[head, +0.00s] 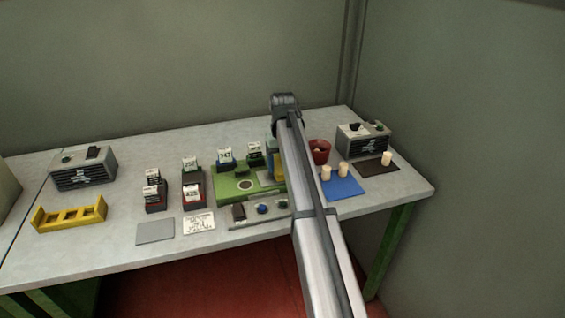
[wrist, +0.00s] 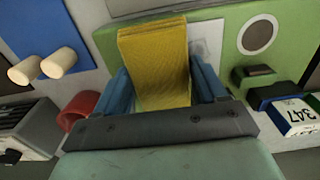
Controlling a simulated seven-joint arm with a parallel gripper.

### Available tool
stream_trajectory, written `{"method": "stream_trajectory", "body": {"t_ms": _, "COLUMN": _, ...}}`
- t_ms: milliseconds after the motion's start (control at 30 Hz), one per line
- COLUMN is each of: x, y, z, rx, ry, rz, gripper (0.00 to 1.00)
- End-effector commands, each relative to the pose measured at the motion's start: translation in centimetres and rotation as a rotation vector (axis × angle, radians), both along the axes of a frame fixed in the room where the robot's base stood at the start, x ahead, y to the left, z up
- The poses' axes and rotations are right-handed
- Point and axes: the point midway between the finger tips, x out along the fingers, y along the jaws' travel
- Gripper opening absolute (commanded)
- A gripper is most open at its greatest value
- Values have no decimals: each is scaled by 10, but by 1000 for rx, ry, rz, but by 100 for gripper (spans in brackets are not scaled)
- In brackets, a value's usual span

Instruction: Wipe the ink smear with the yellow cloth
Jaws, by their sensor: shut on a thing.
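My gripper (wrist: 164,84) is shut on the yellow cloth (wrist: 155,58), its blue fingers on either side of it. The cloth hangs over the green board (wrist: 230,35), beside and partly over a pale plate (wrist: 203,32) on it. In the head view, a sliver of the cloth (head: 279,171) shows left of my arm, by the green board (head: 228,189). I cannot tell whether the cloth touches the plate.
A blue mat (head: 345,187) with pale corks and a red pot (head: 320,150) stand right of my arm. A grey tray (head: 258,211) lies in front of the board. Dark boxes with cards (head: 194,187) and a yellow rack (head: 70,214) stand left.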

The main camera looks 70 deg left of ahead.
Motion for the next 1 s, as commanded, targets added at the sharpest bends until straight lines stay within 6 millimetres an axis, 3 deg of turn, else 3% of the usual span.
{"method": "stream_trajectory", "body": {"t_ms": 1000, "x": 0, "y": 0, "z": -16, "rx": 0, "ry": 0, "rz": 0, "gripper": 33}}
